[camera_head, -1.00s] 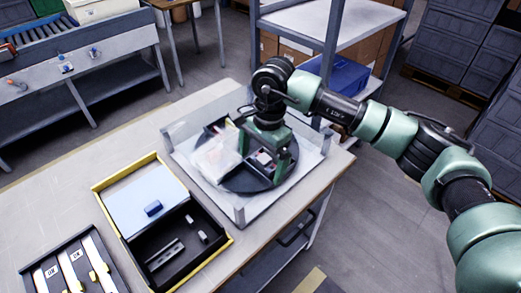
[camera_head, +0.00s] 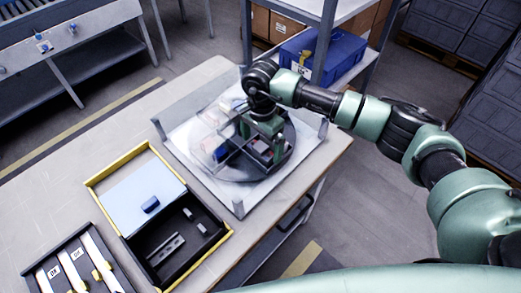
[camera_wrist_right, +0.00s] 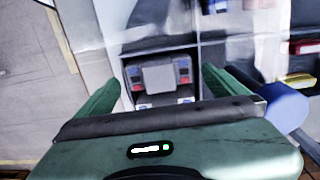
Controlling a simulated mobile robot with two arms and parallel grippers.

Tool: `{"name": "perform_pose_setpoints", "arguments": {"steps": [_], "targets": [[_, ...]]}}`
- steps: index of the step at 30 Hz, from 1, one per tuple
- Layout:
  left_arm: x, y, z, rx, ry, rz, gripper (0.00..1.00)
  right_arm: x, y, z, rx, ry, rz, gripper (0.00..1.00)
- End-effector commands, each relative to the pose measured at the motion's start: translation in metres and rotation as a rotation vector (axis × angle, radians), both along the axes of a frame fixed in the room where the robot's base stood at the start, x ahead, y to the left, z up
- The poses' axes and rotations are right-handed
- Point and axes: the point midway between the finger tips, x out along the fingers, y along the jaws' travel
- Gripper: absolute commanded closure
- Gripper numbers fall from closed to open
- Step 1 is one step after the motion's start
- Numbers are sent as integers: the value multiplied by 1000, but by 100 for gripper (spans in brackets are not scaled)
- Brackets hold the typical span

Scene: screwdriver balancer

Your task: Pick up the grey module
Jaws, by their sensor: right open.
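A grey, square-faced module (camera_wrist_right: 158,79) sits in a dark compartment in the right wrist view, with small blue and red parts on both sides of it. The compartment belongs to a round, divided tray (camera_head: 228,172) on the table in the head view. My right gripper (camera_head: 264,146) is over the right part of this tray, pointing down. In the right wrist view its two green fingers (camera_wrist_right: 163,84) are apart, one on each side of the module, with nothing held. Whether they touch it I cannot tell. In the head view the gripper largely hides the module. My left gripper is not in view.
Low clear walls and metal corner posts (camera_head: 238,208) surround the tray. A yellow-edged box (camera_head: 226,236) with a blue piece (camera_head: 150,204) and grey parts stands to its left. A black case (camera_head: 62,246) is at bottom left. A shelf with a blue bin (camera_head: 340,56) stands behind.

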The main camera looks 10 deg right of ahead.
Motion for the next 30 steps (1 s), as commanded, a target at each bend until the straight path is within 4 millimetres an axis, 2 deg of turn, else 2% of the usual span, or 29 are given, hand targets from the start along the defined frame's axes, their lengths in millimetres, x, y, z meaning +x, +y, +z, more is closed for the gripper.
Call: {"name": "perform_pose_setpoints", "arguments": {"steps": [4,5,12,23,26,30], "targets": [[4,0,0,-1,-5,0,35,0,0,0,0,0,0,0],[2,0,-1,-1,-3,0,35,0,0,0,0,0,0,6],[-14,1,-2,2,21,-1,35,0,0,0,0,0,0,71],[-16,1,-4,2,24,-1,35,1,0,6,1,-3,0,71],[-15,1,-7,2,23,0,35,2,0,14,0,-4,0,71],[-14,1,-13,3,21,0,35,2,0,36,1,-7,0,71]]}}
